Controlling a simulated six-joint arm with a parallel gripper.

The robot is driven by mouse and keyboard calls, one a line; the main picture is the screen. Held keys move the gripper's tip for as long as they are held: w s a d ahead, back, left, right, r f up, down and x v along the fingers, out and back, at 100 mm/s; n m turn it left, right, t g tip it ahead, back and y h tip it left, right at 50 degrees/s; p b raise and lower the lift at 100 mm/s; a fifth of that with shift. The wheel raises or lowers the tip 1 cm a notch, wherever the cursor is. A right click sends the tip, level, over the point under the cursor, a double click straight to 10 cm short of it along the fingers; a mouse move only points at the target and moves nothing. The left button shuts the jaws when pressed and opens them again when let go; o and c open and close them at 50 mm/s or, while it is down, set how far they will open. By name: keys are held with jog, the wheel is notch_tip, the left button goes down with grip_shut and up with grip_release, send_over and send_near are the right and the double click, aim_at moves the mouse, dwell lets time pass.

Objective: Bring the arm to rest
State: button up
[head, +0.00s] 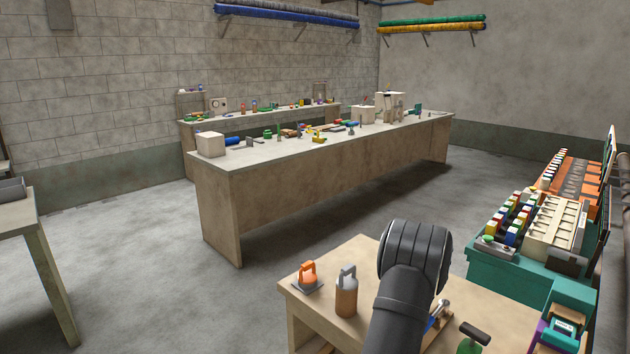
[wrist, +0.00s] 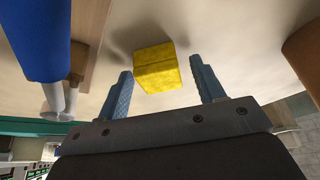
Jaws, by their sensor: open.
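My gripper (wrist: 165,92) shows in the wrist view with its two blue-grey fingers spread wide apart. It is open and holds nothing. A yellow block (wrist: 157,68) rests on the light surface beyond the fingertips, in line with the gap between them and apart from both. In the head view my dark arm rises in front of the small wooden table (head: 330,318). The gripper and the yellow block are hidden there behind my arm.
A blue cylinder (wrist: 42,38) is close by left in the wrist view. A teal bench (head: 520,280) stands right; open floor lies behind.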

notch_tip(320, 180, up, 5)
jog(key=shift+f, duration=0.2)
jog(key=s+d+r, duration=0.7)
jog(key=s, duration=0.2)
jog(key=a+f+m, duration=0.1)
jog(key=a+f, duration=0.2)
jog(key=a, duration=1.1)
jog(key=a+f, duration=0.3)
jog(key=a, duration=1.2)
jog(key=shift+w+d+r+m+h, duration=0.2)
jog(key=shift+w+d+r+m, duration=0.2)
jog(key=shift+d, duration=0.3)
jog(key=shift+w+d+r+m+h, duration=0.25)
jog(key=shift+d+r, duration=0.15)
jog(key=shift+d, duration=0.35)
jog(key=shift+w+d+r+m+h, duration=0.15)
jog(key=shift+w+d+r+m, duration=0.25)
jog(key=shift+d, duration=0.3)
